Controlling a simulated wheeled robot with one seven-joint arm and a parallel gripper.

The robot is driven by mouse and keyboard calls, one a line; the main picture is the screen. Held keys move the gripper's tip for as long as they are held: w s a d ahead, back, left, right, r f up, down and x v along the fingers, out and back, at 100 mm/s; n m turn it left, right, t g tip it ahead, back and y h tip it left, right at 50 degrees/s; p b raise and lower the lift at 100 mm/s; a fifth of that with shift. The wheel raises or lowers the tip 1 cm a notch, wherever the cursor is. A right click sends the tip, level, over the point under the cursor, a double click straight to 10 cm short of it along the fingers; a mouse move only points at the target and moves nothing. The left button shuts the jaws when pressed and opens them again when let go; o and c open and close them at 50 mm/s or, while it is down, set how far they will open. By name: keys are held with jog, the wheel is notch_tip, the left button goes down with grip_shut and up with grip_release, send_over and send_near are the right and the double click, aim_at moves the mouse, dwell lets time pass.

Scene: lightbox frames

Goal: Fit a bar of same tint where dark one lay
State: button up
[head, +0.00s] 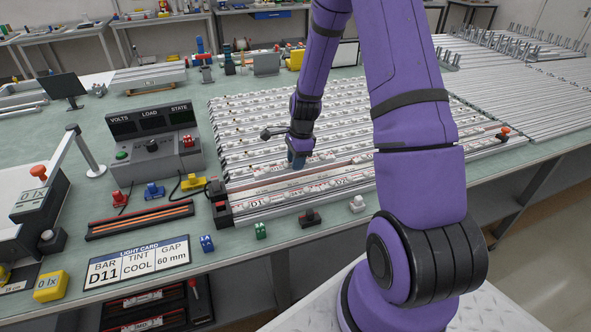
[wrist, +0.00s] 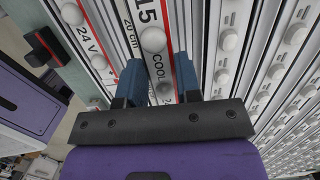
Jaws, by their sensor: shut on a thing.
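My gripper (head: 297,160) reaches down over the rows of white light bars. In the wrist view its two blue fingers (wrist: 158,82) are shut on a white bar (wrist: 153,40) with round domes, red edges and the print "15", "20 cm" and "COOL". I cannot tell whether this bar is lifted or rests in the frame. A bar marked "24 V" (wrist: 85,38) lies beside it on the left. The light card (head: 138,264) reads bar D11, tint COOL, gap 60 mm. The front row (head: 262,203) carries "D" labels; I cannot make out a dark bar.
A meter box (head: 155,150) marked volts, load and state stands left of the rows. A dark tray with orange strips (head: 140,220) lies before it. A red-and-black clamp (wrist: 42,48) shows left in the wrist view. Small coloured blocks, including a green one (head: 261,231), line the front edge.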

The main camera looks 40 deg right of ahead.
jog(key=shift+f, duration=1.9)
jog(key=o, duration=1.1)
jog(key=shift+f, duration=0.1)
jog(key=shift+c, duration=0.2)
jog(key=r, duration=0.4)
jog(key=d+r, duration=0.1)
jog(key=r, duration=0.7)
jog(key=shift+s+d+r, duration=0.1)
jog(key=shift+s+d, duration=0.15)
jog(key=shift+d, duration=0.05)
jog(key=s+a+r+n+t, duration=0.1)
jog(key=s+a+r+n, duration=0.25)
jog(key=r, duration=0.35)
jog(key=s+a+r+n+t+h, duration=0.1)
jog(key=s+a+r+n, duration=0.25)
jog(key=r, duration=0.25)
jog(key=s+a+r+n, duration=0.3)
jog(key=r+n, duration=0.1)
jog(key=r, duration=0.3)
jog(key=s+a+r+n+t, duration=0.1)
jog(key=s+r+n, duration=0.3)
jog(key=s, duration=0.4)
jog(key=s+a+r+n+t, duration=0.1)
jog(key=s+a+r+n, duration=0.2)
jog(key=s+n, duration=0.3)
jog(key=shift+s+a+r+t+h, duration=0.4)
jog(key=shift+s+r, duration=0.1)
jog(key=shift+s, duration=0.5)
